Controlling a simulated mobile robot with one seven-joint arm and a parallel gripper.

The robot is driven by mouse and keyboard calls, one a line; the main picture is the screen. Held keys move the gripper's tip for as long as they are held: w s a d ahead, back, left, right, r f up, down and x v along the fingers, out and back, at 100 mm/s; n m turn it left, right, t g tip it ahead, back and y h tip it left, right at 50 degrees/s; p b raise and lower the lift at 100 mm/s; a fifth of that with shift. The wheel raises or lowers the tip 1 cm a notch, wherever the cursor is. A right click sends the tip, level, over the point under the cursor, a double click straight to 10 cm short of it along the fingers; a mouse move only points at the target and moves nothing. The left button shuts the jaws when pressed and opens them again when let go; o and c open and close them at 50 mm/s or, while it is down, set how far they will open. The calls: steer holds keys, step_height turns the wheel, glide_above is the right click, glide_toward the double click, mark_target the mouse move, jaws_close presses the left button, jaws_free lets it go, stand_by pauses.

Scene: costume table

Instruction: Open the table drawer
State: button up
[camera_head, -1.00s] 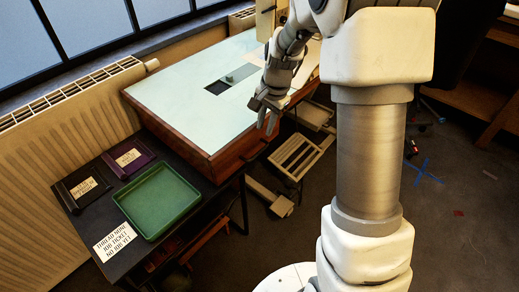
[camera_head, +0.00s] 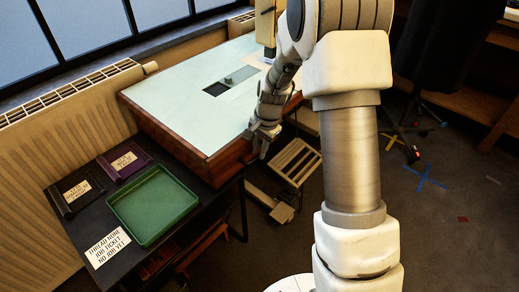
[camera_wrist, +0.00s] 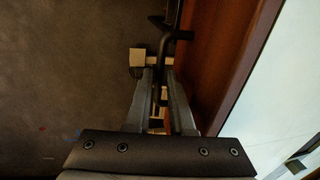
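The table (camera_head: 185,95) has a pale top and brown wooden sides. Its drawer front (camera_wrist: 215,60) is brown wood along the right of the wrist view, with a dark bar handle (camera_wrist: 178,35) standing off it. The drawer looks shut, though my arm hides part of the front in the head view. My gripper (camera_head: 261,152) is at the front side of the table, pointing down. In the wrist view its two fingers (camera_wrist: 160,78) are apart, with the handle's bar running between them. I see no firm grip on it.
A low dark side table with a green tray (camera_head: 150,207), a purple box (camera_head: 125,162) and a black box (camera_head: 76,190) stands at the left. A slatted stool-like frame (camera_head: 295,160) is on the floor behind my gripper. A radiator (camera_head: 70,135) lines the wall.

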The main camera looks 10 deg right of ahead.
jaws_close()
stand_by(1.2)
